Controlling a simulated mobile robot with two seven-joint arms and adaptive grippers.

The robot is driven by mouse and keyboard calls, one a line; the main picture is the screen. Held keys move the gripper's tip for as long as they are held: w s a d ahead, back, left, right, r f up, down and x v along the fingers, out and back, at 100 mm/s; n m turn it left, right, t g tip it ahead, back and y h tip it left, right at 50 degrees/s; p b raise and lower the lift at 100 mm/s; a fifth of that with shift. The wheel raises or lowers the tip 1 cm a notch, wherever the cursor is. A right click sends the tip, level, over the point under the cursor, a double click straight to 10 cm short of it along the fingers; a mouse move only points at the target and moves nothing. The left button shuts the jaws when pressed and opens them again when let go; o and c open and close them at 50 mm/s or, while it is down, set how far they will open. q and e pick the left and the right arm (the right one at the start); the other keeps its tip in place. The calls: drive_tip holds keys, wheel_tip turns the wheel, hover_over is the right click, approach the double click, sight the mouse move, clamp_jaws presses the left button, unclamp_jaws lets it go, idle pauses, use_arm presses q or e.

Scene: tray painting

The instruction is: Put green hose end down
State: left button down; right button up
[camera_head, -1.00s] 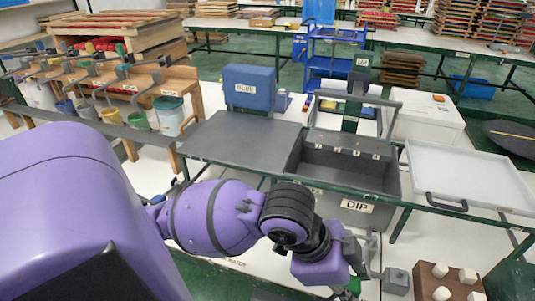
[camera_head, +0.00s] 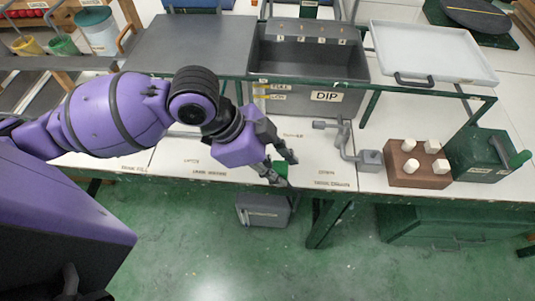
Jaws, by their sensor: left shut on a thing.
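My left gripper (camera_head: 284,172) is shut on the green hose end (camera_head: 270,174), with its fingers pointing down at the front part of the white table. Only a small green piece shows between and beside the fingers; the rest is hidden by the gripper. I cannot tell whether the hose end touches the table. My right gripper is not in view.
The grey DIP tank (camera_head: 290,101) stands behind the gripper. A grey pipe fitting (camera_head: 348,148), a brown block with white pegs (camera_head: 401,178) and a dark green box (camera_head: 470,168) stand to the right. A grey bin (camera_head: 268,213) is below the table edge.

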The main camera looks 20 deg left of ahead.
sight(270, 156)
use_arm(q)
drive_tip(key=w+a+f, duration=0.1)
drive_tip(key=w+f, duration=0.1)
drive_tip(key=w, duration=0.1)
drive_tip(key=w+a+f, duration=0.2)
drive_tip(key=w+f, duration=0.1)
drive_tip(key=w+a+f, duration=0.1)
drive_tip(key=w+f, duration=0.1)
drive_tip(key=w, duration=0.1)
drive_tip(key=shift+w+a+f+b, duration=0.1)
drive_tip(key=shift+a+f+b, duration=0.15)
drive_tip(key=shift+b, duration=0.15)
drive_tip(key=shift+w+a+f, duration=0.25)
drive_tip(key=shift+w+f, duration=0.3)
drive_tip(key=shift+f, duration=0.15)
wheel_tip(270, 156, down, 3)
drive_tip(key=shift+f, duration=0.1)
drive_tip(key=shift+s+f, duration=0.1)
drive_tip(key=shift+f, duration=0.25)
drive_tip(key=c, duration=1.6)
unclamp_jaws()
drive_tip(key=shift+s+f, duration=0.1)
drive_tip(key=shift+o, duration=1)
drive_tip(key=shift+f, duration=0.15)
